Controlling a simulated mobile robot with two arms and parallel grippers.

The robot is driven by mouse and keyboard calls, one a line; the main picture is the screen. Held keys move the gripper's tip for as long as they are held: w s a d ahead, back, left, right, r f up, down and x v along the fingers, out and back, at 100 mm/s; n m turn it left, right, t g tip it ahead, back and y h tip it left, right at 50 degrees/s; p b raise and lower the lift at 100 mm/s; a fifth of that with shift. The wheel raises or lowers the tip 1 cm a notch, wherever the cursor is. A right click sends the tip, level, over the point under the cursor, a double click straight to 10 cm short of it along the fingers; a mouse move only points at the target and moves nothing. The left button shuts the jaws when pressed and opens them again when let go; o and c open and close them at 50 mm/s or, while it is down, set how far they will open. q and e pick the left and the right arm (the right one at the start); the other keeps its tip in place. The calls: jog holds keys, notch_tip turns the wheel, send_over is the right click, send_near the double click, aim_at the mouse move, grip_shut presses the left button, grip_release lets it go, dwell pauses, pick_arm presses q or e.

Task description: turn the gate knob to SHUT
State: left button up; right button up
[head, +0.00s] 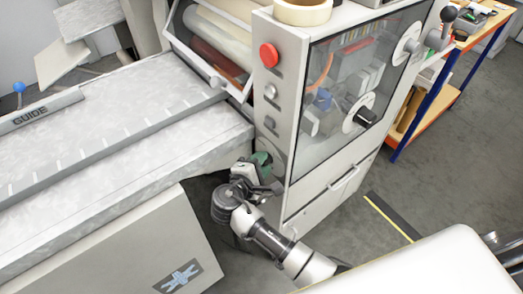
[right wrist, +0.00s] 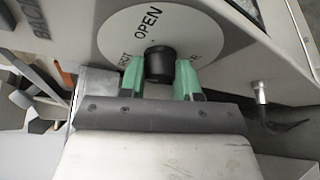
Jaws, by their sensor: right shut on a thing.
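The gate knob (right wrist: 160,64) is a short black knob at the middle of a round white dial (right wrist: 150,22) in the right wrist view. The dial reads OPEN near the top; the words at its left and right are partly hidden by the fingers. My right gripper (right wrist: 160,78) has its two green fingers on either side of the knob and is shut on it. In the head view my right gripper (head: 258,170) is against the machine's narrow face, low below its buttons, and the knob is hidden there. My left gripper is not in view.
The machine (head: 283,70) has a red button (head: 268,55) and a clear-windowed front. A long grey table with a GUIDE bar (head: 40,110) lies to the left. A metal-stemmed dark lever (right wrist: 275,120) is right of the dial. Open floor (head: 420,185) lies right of the machine.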

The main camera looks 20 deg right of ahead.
jog(key=shift+a+n+g+p, duration=0.1)
jog(key=shift+n+g+p, duration=1.85)
jog(key=shift+p, duration=1.95)
jog(key=shift+n+t, duration=0.35)
jog(key=o, duration=0.9)
jog(key=shift+w, duration=0.1)
jog(key=shift+o, duration=0.2)
jog(key=shift+r, duration=0.1)
